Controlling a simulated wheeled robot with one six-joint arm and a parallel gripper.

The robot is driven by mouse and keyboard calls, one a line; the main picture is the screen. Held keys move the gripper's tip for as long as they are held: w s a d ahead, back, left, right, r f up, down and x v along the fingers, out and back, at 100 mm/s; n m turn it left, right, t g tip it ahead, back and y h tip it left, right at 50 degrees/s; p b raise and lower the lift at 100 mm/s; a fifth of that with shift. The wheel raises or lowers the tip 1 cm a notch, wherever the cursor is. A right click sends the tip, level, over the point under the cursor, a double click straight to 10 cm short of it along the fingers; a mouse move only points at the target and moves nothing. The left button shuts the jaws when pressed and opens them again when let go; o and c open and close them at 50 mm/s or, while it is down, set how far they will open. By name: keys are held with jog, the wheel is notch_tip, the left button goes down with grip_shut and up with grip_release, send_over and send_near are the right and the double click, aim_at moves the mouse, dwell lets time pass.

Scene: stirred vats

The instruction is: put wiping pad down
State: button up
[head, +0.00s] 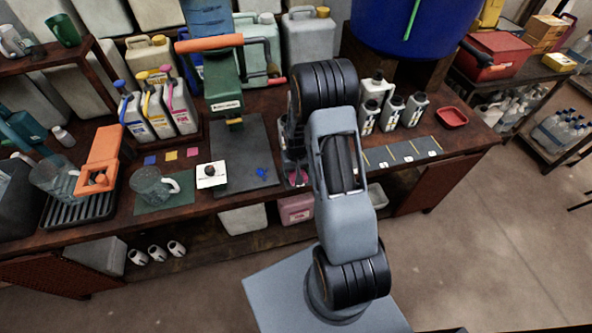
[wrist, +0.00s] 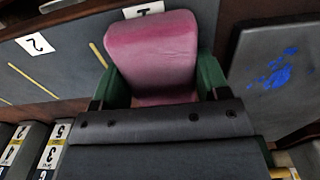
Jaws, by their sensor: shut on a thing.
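The wiping pad (wrist: 160,55) is a pink block, held between the green fingers of my gripper (wrist: 162,80) in the wrist view. In the head view only a bit of pink pad (head: 298,179) shows beside my arm, at the bench's front edge; my arm hides most of the gripper. In the wrist view the pad's far end is close to a white label marked 1 (wrist: 143,9) on a dark marked strip (wrist: 60,60). I cannot tell whether the pad touches the surface. The strip also shows in the head view (head: 402,152), divided by yellow lines.
A dark board (head: 240,150) with a blue smear (head: 262,172) lies left of my gripper. Several numbered grey bottles (head: 391,108) stand behind the strip. A red tray (head: 452,117) is at the right. A green dispenser (head: 223,80) with an orange handle stands behind the board.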

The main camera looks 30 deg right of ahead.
jog(key=o, duration=0.8)
jog(key=shift+f, duration=0.1)
jog(key=shift+o, duration=0.2)
jog(key=shift+r+p, duration=0.35)
jog(key=shift+r, duration=0.05)
jog(key=s+a+r+n+t, duration=0.1)
jog(key=s+a+r, duration=0.15)
jog(key=r, duration=0.85)
jog(key=s+a+r+t, duration=0.1)
jog(key=s+a+r, duration=0.15)
jog(key=r, duration=0.75)
jog(key=s+a+r, duration=0.2)
jog(key=s+r, duration=0.1)
jog(key=s, duration=0.2)
jog(key=s+a+r+n+t, duration=0.1)
jog(key=s+a+r, duration=0.1)
jog(key=s, duration=0.4)
jog(key=shift+a+r+n+t+b, duration=0.3)
jog(key=shift+a+r+b, duration=0.1)
jog(key=shift+s, duration=0.1)
jog(key=shift+c, duration=0.2)
